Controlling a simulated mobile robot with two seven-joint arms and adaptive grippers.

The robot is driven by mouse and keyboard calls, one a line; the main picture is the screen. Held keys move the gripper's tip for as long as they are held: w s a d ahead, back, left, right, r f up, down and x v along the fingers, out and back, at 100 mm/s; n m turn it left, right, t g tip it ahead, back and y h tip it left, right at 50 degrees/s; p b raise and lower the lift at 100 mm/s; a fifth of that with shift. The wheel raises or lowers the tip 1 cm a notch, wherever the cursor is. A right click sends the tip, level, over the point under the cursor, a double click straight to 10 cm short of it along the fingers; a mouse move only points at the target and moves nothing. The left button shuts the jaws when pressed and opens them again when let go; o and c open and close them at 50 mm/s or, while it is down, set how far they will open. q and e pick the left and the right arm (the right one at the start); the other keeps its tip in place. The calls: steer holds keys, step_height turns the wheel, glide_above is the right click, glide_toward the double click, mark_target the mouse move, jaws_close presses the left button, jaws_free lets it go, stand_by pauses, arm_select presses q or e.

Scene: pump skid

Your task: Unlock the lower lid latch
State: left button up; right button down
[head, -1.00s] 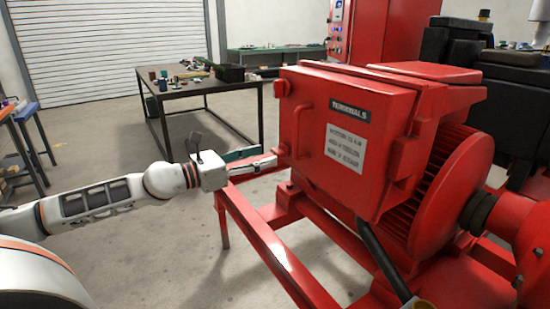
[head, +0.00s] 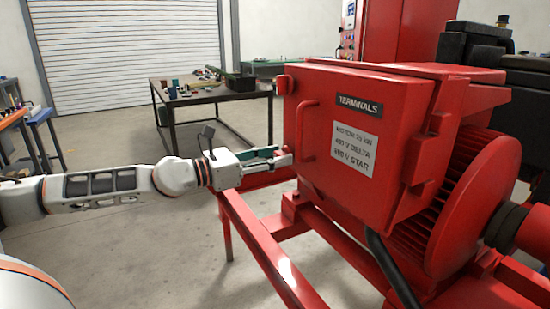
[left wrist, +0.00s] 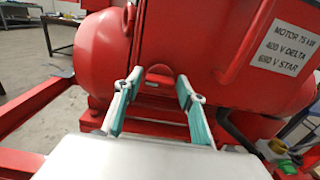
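The red terminal box (head: 330,150) has a lid marked TERMINALS, with an upper latch (head: 284,84) at its left edge. The lower lid latch is largely hidden by my left gripper (head: 284,158) in the head view. In the left wrist view, a small red rounded tab (left wrist: 159,76), which looks like the lower latch, lies between and just beyond my left fingertips (left wrist: 161,88). The left fingers, with green inner pads, are apart, one on each side of the tab. I cannot tell whether they touch it. My right gripper is not in view.
A lid handle (head: 306,130) stands out close to the left gripper. The red skid frame (head: 262,240) runs below it. A finned motor (head: 460,205) is on the right. A workbench (head: 205,97) with loose items stands behind. The floor at left is clear.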

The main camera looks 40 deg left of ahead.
arm_select(q)
steer(key=c, duration=0.6)
